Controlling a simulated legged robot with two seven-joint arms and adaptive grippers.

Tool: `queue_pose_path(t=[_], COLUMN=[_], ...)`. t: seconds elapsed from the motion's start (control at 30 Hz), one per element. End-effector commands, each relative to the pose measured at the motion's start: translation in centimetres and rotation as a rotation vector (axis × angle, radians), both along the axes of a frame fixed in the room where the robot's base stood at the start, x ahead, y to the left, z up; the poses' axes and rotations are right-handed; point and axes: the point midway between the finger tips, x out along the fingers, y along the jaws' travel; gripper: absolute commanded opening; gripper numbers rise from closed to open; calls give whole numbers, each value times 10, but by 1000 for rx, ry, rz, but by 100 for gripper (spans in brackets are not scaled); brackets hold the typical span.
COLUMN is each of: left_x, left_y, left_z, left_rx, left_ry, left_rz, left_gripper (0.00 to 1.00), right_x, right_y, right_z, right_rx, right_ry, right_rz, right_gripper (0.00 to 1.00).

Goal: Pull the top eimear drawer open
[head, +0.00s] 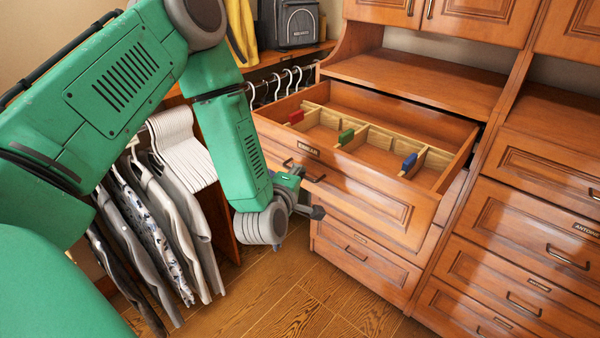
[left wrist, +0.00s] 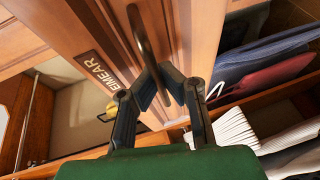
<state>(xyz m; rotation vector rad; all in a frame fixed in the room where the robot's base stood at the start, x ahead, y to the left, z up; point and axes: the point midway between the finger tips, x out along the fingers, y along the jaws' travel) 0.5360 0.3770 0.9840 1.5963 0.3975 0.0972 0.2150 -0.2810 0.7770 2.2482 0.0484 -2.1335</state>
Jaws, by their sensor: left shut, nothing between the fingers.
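The top eimear drawer (head: 380,190) is pulled out from the wooden cabinet, with its inside showing in the head view. Its name plate (left wrist: 98,72) reads EIMEAR in the left wrist view. The drawer's dark curved handle (left wrist: 138,35) crosses in front of the wooden face. My left gripper (head: 307,193) is at the drawer front by the handle. In the left wrist view its fingertips (left wrist: 161,86) are shut at the handle, with nothing held between them. Whether they touch the handle is hard to tell. My right gripper is not in view.
The drawer holds wooden dividers (head: 355,133) and small red, green and blue items. Closed drawers (head: 365,255) are below and others (head: 535,215) stand to the right. Hanging clothes (head: 150,230) and white hangers (head: 180,145) are at the left. Floor (head: 300,305) in front is clear.

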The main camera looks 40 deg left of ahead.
Motion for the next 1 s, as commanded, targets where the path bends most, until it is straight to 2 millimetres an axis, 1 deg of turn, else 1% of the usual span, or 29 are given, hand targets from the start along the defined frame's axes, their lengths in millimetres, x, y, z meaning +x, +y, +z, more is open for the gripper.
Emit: queue_pose_path(t=[0.03,0.23,0.27,0.3,0.33,0.63,0.73,0.87,1.0], left_x=[-2,-2,-2,-2,-2,-3,-7,-24,-52], left_y=[-1,-1,-1,-1,0,0,-2,-7,-17], left_z=[-4,-4,-4,-4,-4,-1,0,2,7], left_rx=[-2,-3,-3,-2,-3,-1,-1,-2,-2], left_ry=[12,13,13,12,12,4,4,6,9], left_rz=[-2,-2,-2,-2,-2,-1,-1,-2,-2], left_gripper=[0,0,3,17,28,28,28,28,28], right_x=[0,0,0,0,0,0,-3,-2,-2], right_y=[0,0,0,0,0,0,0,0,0], right_z=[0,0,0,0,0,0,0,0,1], right_rx=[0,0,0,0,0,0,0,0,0], right_ry=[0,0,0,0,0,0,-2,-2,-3], right_rz=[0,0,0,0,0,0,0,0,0], right_gripper=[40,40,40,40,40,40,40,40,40])
